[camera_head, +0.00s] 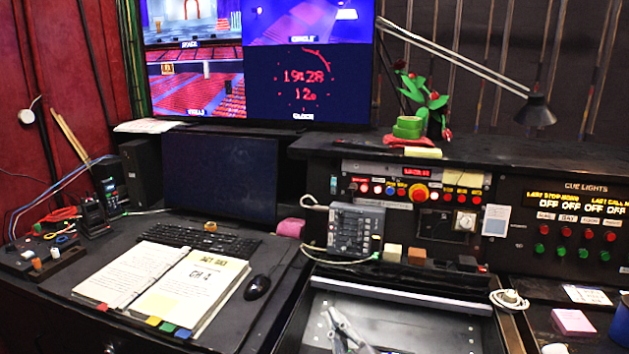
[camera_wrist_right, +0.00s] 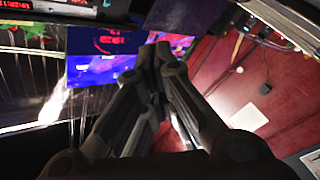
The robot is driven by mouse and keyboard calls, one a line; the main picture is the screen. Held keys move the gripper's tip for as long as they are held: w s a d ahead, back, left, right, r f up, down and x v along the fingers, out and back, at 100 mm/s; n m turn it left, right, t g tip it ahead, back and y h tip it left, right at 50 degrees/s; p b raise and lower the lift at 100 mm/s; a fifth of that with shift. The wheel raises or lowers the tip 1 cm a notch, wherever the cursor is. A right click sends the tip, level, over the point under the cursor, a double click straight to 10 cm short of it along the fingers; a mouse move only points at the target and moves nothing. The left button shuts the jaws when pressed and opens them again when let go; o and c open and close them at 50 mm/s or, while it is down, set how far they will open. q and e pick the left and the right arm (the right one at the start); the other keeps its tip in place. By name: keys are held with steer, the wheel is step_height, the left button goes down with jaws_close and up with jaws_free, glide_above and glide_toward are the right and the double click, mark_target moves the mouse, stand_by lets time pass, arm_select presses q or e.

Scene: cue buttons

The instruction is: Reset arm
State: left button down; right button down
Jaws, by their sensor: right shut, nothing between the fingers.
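My right gripper (camera_head: 342,322) shows at the bottom centre of the head view, over the open tray-like bay in the desk. It is shut and empty. In the right wrist view its two dark fingers (camera_wrist_right: 158,60) meet at the tips, with nothing between them. The cue light panel (camera_head: 575,225) at the right has a row of red buttons above a row of green ones, under displays reading OFF. A second panel (camera_head: 412,192) with lit buttons and a large red knob stands left of it. The gripper is apart from both panels. My left gripper is not in view.
An open script binder (camera_head: 160,280), keyboard (camera_head: 212,238) and mouse (camera_head: 257,287) lie on the left desk. A dark monitor (camera_head: 220,175) stands behind them. A lamp (camera_head: 535,110) hangs over the right console. A pink note pad (camera_head: 573,321) lies at lower right.

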steer(key=s+d+f+m+g+h, duration=0.6)
steer(key=s+d+f+m, duration=0.2)
steer(key=s+d+f, duration=0.5)
steer(key=s+d+f+g, duration=0.1)
steer(key=s+f+g, duration=0.2)
steer(key=s, duration=0.3)
steer(key=s+d+f+m+g, duration=0.1)
steer(key=s+f+g, duration=0.2)
steer(key=s, duration=0.4)
steer(key=s+d+f+g, duration=0.1)
steer(key=s+f+g, duration=0.2)
steer(key=s, duration=0.3)
step_height(320, 180, down, 26)
steer(key=s+g, duration=0.1)
steer(key=s, duration=0.1)
steer(key=s+d+f+g, duration=0.1)
steer(key=s+d+f, duration=0.2)
steer(key=s+f, duration=1.2)
steer(key=shift+s, duration=0.6)
steer(key=shift+f, duration=0.1)
